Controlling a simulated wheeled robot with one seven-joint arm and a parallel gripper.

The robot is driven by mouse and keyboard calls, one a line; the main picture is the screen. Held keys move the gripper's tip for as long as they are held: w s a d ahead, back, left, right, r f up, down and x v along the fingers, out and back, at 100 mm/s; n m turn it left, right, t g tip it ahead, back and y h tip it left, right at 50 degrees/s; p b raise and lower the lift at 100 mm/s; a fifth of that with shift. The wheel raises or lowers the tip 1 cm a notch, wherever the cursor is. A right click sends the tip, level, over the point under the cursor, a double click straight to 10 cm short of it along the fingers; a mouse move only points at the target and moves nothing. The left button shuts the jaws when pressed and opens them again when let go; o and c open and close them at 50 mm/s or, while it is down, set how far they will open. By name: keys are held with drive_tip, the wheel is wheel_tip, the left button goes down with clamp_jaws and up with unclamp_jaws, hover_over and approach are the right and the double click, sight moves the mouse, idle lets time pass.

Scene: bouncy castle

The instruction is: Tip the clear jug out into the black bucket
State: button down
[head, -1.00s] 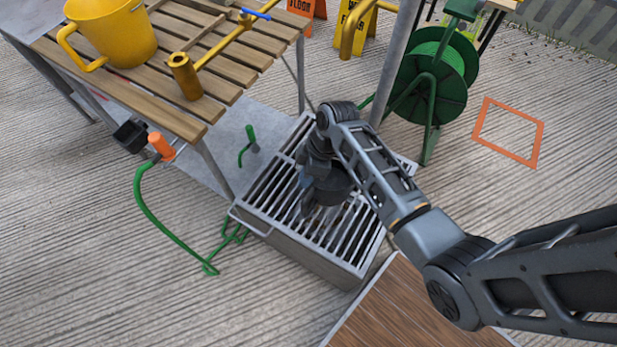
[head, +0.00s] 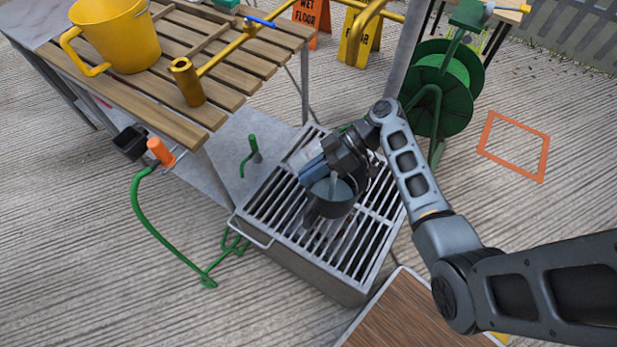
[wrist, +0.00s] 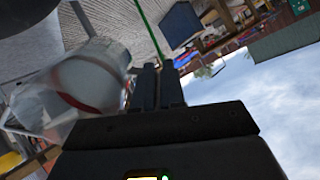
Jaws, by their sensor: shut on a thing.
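The black bucket (head: 330,209) stands on the slatted metal grate, with grey-blue liquid showing inside and a pale streak above it. My gripper (wrist: 158,88) is shut on the clear jug (wrist: 88,82), which appears large, see-through and tilted at the left of the wrist view, with a reddish band. In the head view my gripper is just above and behind the bucket's rim. There the jug is mostly hidden by my gripper, with only pale bluish parts showing. How much liquid is left in the jug cannot be told.
The metal grate (head: 262,212) sits beside a slatted wooden table (head: 150,105) carrying a yellow bucket (head: 118,38) and a brass pipe (head: 188,82). A green hose reel (head: 437,95) stands behind at the right.

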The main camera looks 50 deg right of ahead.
drive_tip(key=y+b, duration=0.1)
drive_tip(key=d+r+t+y, duration=0.1)
drive_tip(key=r+y+b, duration=0.1)
drive_tip(key=y, duration=0.1)
drive_tip(key=shift+s+d+r+t+b, duration=0.15)
drive_tip(key=shift+s+d+t+b, duration=0.15)
drive_tip(key=shift+s+d+t, duration=0.1)
drive_tip(key=shift+s+d+r+t+y+b, duration=0.3)
drive_tip(key=shift+d+r+y+b, duration=0.25)
drive_tip(key=shift+y+b, duration=0.3)
drive_tip(key=shift+s+d+r+t+y+b, duration=0.15)
drive_tip(key=shift+d+r+t+y+b, duration=0.3)
drive_tip(key=shift+y+b, duration=0.35)
drive_tip(key=shift+r, duration=0.1)
